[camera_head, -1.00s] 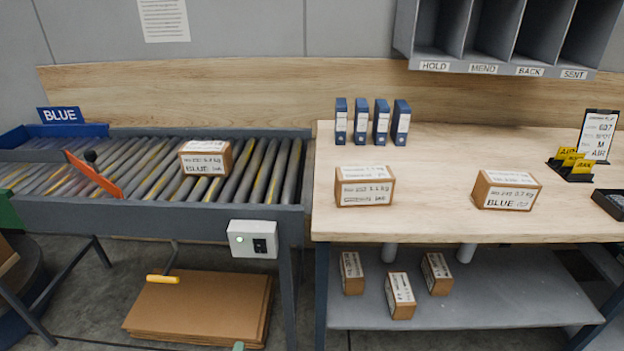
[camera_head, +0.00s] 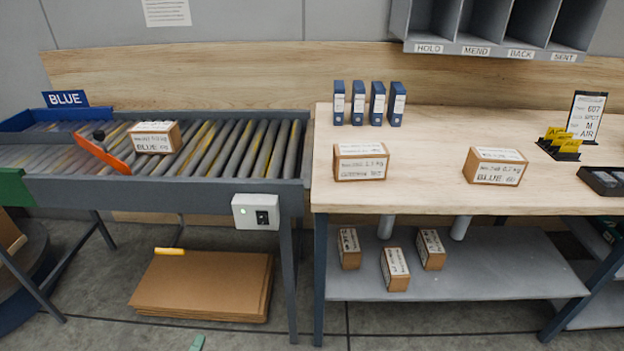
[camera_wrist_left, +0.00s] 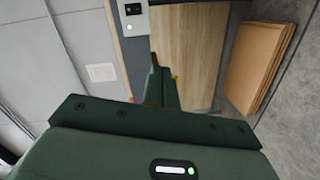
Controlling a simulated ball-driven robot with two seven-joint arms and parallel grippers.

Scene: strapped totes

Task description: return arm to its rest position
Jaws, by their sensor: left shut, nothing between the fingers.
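My left gripper (camera_head: 197,343) shows only as a small green tip at the bottom edge of the head view, low over the floor and away from the boxes. In the left wrist view its dark green fingers (camera_wrist_left: 164,88) are together with nothing between them. My right gripper is not in view. A brown box (camera_head: 154,138) labelled BLUE sits on the roller conveyor (camera_head: 225,150), near an orange diverter bar (camera_head: 103,155).
The wooden bench (camera_head: 420,190) holds two boxes, one at left (camera_head: 361,163) and one at right (camera_head: 495,167), and several blue binders (camera_head: 368,103). Its lower shelf (camera_head: 470,270) holds three boxes. Flat cardboard (camera_head: 205,285) lies under the conveyor. Floor in front is clear.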

